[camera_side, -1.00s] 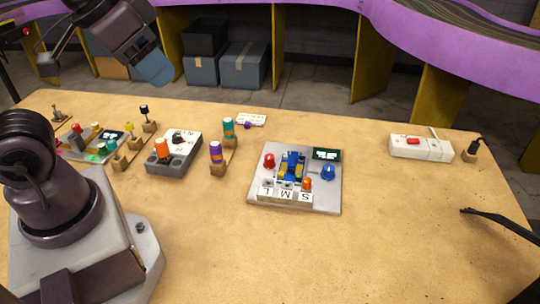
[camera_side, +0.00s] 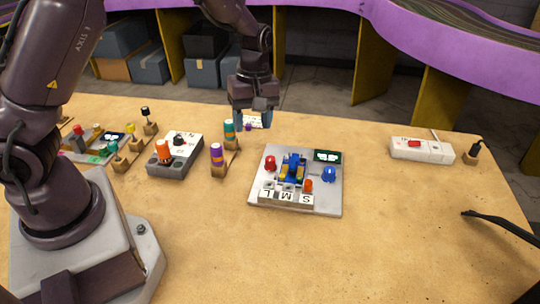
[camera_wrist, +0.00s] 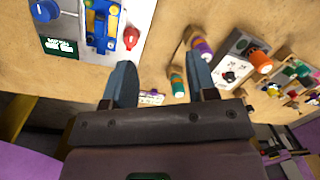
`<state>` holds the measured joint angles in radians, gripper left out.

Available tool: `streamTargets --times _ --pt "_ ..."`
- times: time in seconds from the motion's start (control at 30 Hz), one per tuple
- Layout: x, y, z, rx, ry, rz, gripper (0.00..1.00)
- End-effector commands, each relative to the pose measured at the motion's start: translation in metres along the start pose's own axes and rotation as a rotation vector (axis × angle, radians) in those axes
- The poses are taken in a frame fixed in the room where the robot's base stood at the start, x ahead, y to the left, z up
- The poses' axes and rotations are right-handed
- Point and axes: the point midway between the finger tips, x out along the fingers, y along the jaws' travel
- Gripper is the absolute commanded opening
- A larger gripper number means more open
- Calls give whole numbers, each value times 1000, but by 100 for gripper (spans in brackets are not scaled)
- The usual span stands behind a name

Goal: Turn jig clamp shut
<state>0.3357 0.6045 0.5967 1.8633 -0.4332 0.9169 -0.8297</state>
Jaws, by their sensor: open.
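The jig is a light grey plate (camera_side: 325,205) right of centre on the bench; its corner also shows in the wrist view (camera_wrist: 146,20). A blue and yellow slot car (camera_side: 292,168) sits in its middle. A red knob (camera_side: 270,163) is on its left and a blue knob (camera_side: 328,174) on its right; both show in the wrist view, red (camera_wrist: 131,38) and blue (camera_wrist: 45,10). I cannot tell which knob works the clamp. My gripper (camera_side: 253,122) is open and empty, with blue fingers, above the bench behind and left of the jig, apart from both knobs.
The jig also carries a dark display (camera_side: 327,156), blocks marked L, M and S (camera_side: 285,197), and an orange peg (camera_side: 308,186). Purple (camera_side: 217,155) and teal (camera_side: 229,130) cylinders stand to its left, near a grey box (camera_side: 175,160). A white switch box (camera_side: 420,149) is far right.

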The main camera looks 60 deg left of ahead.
Motion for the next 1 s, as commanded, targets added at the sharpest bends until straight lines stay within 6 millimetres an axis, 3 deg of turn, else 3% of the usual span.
streamTargets --times 0.1,0.2,0.4,0.67,1.0 --pt "16 23 -22 -279 51 4 52" --pt "14 38 -34 -482 62 50 52" --pt "3 52 -34 -729 24 108 52" --pt "22 53 -34 -784 22 103 52" --pt "91 58 -38 -782 22 103 52"
